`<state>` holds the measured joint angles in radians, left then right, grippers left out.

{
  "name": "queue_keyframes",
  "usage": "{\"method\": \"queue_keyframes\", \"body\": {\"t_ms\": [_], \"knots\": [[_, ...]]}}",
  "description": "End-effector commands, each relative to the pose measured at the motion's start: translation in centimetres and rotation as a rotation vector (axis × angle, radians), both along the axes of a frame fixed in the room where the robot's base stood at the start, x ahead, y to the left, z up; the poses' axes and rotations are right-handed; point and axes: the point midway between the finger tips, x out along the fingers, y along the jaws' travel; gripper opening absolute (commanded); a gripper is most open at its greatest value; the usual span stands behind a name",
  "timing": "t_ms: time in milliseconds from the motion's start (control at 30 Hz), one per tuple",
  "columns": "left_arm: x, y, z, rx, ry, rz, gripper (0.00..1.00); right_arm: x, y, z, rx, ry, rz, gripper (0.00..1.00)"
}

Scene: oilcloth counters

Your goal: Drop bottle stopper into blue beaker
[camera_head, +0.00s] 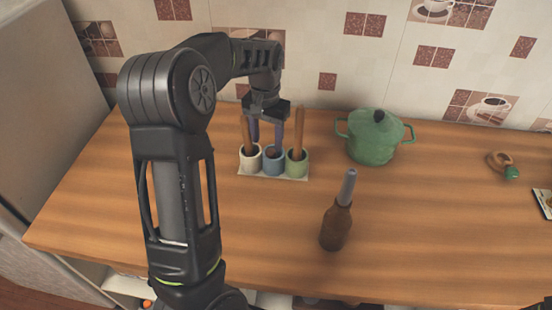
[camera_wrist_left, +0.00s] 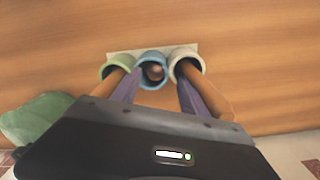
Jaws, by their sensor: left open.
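The blue beaker (camera_head: 273,167) stands upright in the middle of a row of three on a pale tray (camera_head: 290,178). It also shows in the wrist view (camera_wrist_left: 142,59). A small brown, round-ended object, seemingly the bottle stopper (camera_wrist_left: 154,72), is inside the blue beaker; its lower part is hidden. My left gripper (camera_head: 267,139) is above the blue beaker, pointing down. Its two purplish fingers are apart, one on each side of the beaker's opening, with nothing held between them. My right gripper is in no view.
A white beaker (camera_head: 250,164) and a green beaker (camera_head: 297,167) flank the blue one, each with a tall brown stick. A green lidded pot (camera_head: 375,145) stands to the right, and a brown bottle (camera_head: 335,228) with a grey top stands nearer.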

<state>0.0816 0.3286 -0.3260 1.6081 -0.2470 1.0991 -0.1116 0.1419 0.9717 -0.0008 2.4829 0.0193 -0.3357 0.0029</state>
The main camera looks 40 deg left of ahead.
Motion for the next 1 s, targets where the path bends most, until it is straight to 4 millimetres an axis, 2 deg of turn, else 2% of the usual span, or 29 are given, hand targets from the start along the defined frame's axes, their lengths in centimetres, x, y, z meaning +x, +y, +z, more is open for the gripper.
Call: {"method": "queue_keyframes", "body": {"t_ms": [267,367,700,833,1000], "knots": [[0.0,0.0,0.4,0.0,-0.001,0.0,0.52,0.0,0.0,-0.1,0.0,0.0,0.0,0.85],[0.1,0.0,1.2,0.001,-0.003,0.0,0.52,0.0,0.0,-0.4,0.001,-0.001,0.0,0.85],[0.1,0.0,6.6,0.001,-0.003,0.0,0.52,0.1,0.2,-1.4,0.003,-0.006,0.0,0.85],[0.0,0.0,7.6,0.0,-0.001,0.0,0.52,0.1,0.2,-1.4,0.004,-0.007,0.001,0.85],[0.0,0.0,7.8,0.0,0.0,0.0,0.52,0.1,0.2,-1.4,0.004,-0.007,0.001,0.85]]}}
